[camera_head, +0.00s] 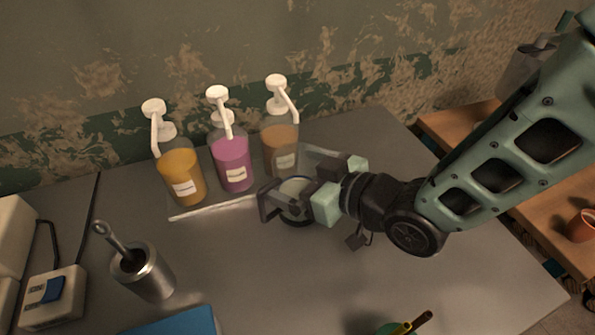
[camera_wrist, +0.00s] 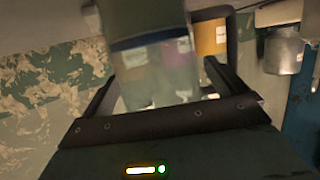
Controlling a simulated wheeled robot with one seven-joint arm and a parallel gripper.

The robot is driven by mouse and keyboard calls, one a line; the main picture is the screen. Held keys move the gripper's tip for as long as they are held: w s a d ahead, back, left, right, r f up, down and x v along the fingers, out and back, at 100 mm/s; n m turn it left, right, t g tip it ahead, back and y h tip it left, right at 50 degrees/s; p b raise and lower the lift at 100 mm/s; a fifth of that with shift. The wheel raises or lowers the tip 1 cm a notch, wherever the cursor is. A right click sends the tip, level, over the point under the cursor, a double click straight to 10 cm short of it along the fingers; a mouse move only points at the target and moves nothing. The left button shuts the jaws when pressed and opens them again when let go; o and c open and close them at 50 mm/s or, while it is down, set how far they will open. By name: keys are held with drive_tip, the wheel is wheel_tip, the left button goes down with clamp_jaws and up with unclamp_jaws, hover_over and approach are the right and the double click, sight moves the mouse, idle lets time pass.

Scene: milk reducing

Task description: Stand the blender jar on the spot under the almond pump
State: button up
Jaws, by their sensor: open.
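The blender jar (camera_head: 296,187), clear with a dark rim, stands at the front of the brown pump bottle (camera_head: 281,148). My gripper (camera_head: 290,196) is open, with its fingers around the jar; the hand partly covers it. In the wrist view the clear jar (camera_wrist: 160,75) with a blue band shows between the open fingers (camera_wrist: 160,88); contact with either finger cannot be told. A purple pump bottle (camera_head: 232,165) and an orange one (camera_head: 181,177) stand to the left. The labels are too small to read, so the almond pump cannot be named. The spot beneath it is not clearly visible.
A metal cup with a utensil (camera_head: 148,275), a white switch box (camera_head: 52,300) and a blue item (camera_head: 178,323) are front left. A green cup (camera_head: 395,328) is at the bottom. The right table area is clear.

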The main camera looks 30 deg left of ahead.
drive_tip(key=shift+r+p, duration=0.25)
drive_tip(key=shift+p, duration=0.05)
drive_tip(key=b+v, duration=0.1)
drive_tip(key=v, duration=1.1)
drive_tip(key=shift+f, duration=0.1)
